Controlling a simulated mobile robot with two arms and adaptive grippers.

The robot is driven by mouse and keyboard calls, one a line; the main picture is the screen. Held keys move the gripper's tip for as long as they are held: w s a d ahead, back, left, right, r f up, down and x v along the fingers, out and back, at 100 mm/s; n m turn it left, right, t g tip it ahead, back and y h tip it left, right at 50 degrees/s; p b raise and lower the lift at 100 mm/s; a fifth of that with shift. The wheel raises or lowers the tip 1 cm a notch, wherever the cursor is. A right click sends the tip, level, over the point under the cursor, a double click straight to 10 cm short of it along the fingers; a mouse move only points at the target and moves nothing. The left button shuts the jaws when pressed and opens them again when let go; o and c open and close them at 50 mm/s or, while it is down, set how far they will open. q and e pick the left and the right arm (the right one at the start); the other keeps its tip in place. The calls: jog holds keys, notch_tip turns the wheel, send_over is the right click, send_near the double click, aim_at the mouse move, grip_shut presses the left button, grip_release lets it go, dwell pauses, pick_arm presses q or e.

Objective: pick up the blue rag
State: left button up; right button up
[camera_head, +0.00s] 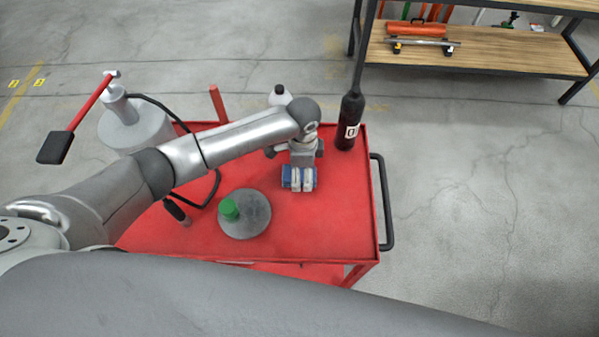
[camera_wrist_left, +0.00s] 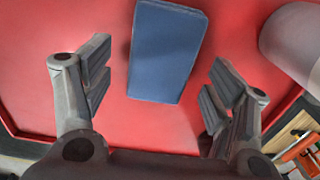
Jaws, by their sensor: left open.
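The blue rag is a flat, folded rectangle on the red cart top. In the left wrist view the rag (camera_wrist_left: 165,52) lies between and beyond the two open fingers of my left gripper (camera_wrist_left: 158,85), with red surface showing on both sides of it. In the head view my left gripper (camera_head: 301,178) points down over the rag (camera_head: 287,175), and its fingers hide the rag's middle. The gripper holds nothing. I cannot tell its exact height above the rag. My right gripper is not in view.
The red cart (camera_head: 335,220) also carries a grey disc (camera_head: 257,223) with a green piece (camera_head: 229,209), a dark bottle (camera_head: 349,124) at the back right corner and a white bottle (camera_head: 279,97) behind my arm. A wooden shelf (camera_head: 480,57) stands beyond. The cart's right front is clear.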

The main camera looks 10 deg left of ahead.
pick_arm(q)
jog(key=shift+f, duration=0.75)
jog(key=c, duration=1.1)
jog(key=shift+o, duration=0.2)
jog(key=shift+r, duration=0.1)
jog(key=shift+r, duration=0.4)
notch_tip(320, 180, up, 2)
jog(key=shift+r, duration=0.2)
jog(key=s+d+r+b, duration=0.2)
jog(key=s+d+r, duration=0.2)
jog(key=s+r, duration=0.5)
jog(key=s, duration=0.4)
jog(key=shift+s+d+r, duration=0.2)
jog(key=shift+r, duration=0.15)
